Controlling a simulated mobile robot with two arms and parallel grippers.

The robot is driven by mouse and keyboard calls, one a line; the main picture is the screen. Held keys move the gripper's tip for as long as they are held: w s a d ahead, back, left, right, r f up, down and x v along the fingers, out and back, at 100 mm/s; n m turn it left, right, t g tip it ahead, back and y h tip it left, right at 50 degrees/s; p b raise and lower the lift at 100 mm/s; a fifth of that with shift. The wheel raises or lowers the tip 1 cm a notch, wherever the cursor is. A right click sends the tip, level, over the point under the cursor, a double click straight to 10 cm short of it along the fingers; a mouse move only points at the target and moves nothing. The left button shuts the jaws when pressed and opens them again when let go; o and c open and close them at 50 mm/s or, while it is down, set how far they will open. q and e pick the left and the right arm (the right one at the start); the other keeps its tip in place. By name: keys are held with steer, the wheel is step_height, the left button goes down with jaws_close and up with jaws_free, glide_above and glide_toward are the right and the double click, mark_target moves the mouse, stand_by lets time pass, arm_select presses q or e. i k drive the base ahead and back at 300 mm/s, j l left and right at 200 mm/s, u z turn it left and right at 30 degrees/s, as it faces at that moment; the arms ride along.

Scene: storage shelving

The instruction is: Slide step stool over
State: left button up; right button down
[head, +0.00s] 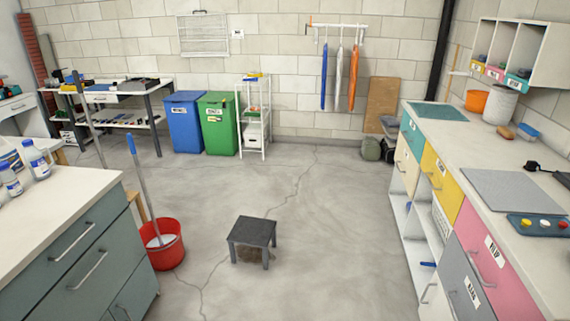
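A small dark grey step stool (252,232) with a square top and short legs stands upright on the concrete floor, a little left of the middle of the head view. A dark brown patch or object (250,255) shows on the floor beneath it, partly hidden by the stool's top and legs. Neither of my grippers shows in the head view, so nothing is seen touching the stool.
A red bucket (163,246) with a mop stands left of the stool, beside the grey-green drawer cabinet (70,245). A long counter with coloured drawers (440,175) lines the right. Blue (184,122) and green bins (217,124) stand at the back. The cracked floor between is open.

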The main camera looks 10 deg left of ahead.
mark_target(253, 230)
steer(key=i+j, duration=0.2)
steer(key=i, duration=0.2)
steer(key=i+j, duration=0.2)
steer(key=i, duration=0.25)
steer(key=i+j, duration=0.15)
steer(key=i, duration=0.3)
steer(key=i+j+z, duration=0.1)
steer(key=i, duration=0.3)
steer(key=j, duration=0.1)
